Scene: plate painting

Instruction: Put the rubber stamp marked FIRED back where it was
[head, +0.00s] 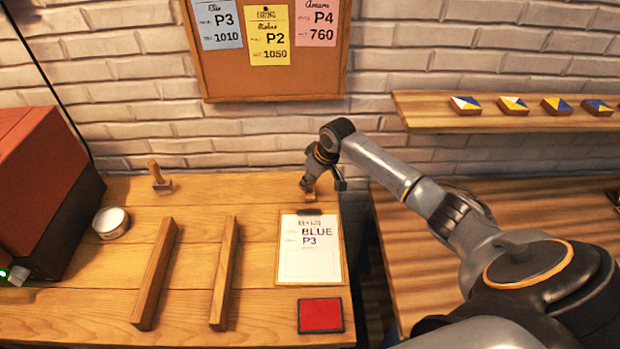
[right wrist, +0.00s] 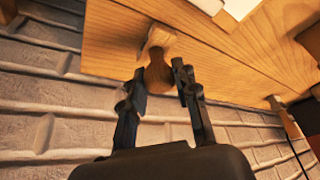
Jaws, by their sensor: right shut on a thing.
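My right gripper (head: 322,186) is at the back edge of the wooden table, just behind the clipboard. It is shut on a wooden-handled stamp (right wrist: 158,72), whose round knob shows between the fingers in the right wrist view. The stamp's base is at the table top; I cannot tell whether it touches. No marking on it is readable. Another stamp (head: 160,179), with a wooden handle and grey base, stands upright at the back left of the table. My left gripper is not in view.
A clipboard (head: 310,267) reading BLUE P3 lies at the right of the table, with a red pad (head: 320,316) in front. Two wooden bars (head: 155,275) and a round white-topped tin (head: 111,223) lie left. A red-brown box (head: 45,185) stands far left. A pinboard (head: 265,87) hangs behind.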

